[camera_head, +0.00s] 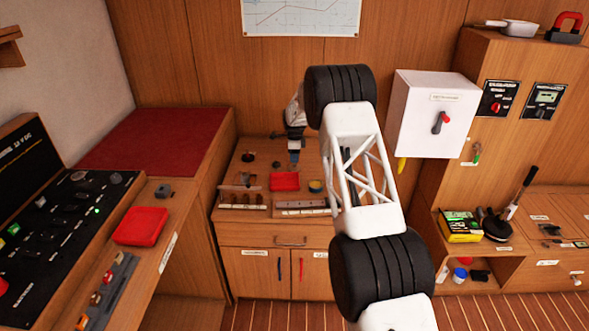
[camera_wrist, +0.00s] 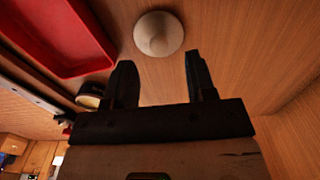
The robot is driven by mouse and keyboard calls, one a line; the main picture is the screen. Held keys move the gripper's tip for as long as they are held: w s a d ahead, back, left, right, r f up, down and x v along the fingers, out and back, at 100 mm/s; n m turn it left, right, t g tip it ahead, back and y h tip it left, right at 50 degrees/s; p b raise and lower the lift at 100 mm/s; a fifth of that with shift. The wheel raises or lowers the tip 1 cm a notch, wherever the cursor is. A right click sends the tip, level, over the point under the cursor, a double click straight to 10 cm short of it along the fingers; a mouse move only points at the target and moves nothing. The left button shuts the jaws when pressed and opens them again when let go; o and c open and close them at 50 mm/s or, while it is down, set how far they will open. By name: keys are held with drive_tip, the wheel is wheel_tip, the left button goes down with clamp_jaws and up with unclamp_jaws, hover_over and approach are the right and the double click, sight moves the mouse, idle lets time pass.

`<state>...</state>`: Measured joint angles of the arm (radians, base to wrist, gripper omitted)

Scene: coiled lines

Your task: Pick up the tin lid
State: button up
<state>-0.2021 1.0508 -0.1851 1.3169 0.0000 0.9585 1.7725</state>
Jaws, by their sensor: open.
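A round, pale beige disc with a raised middle, which looks like the tin lid (camera_wrist: 159,33), lies on the wooden worktop in the wrist view. It is just beyond my open fingertips (camera_wrist: 159,58), roughly centred between them, with nothing between the fingers. In the head view my gripper (camera_head: 294,160) points down over the cabinet worktop, behind the red tray. A small round thing (camera_head: 276,163) left of the gripper there may be the same lid, but it is too small to tell.
The red tray (camera_head: 285,182) lies close by; its rim shows in the wrist view (camera_wrist: 108,42). A small round tin (camera_head: 315,186) stands right of it. Slotted wooden racks (camera_head: 242,200) line the worktop's front. Bare wood lies right of the lid in the wrist view.

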sight(295, 166)
drive_tip(key=shift+s+f, duration=0.1)
drive_tip(key=shift+f, duration=2.05)
clamp_jaws()
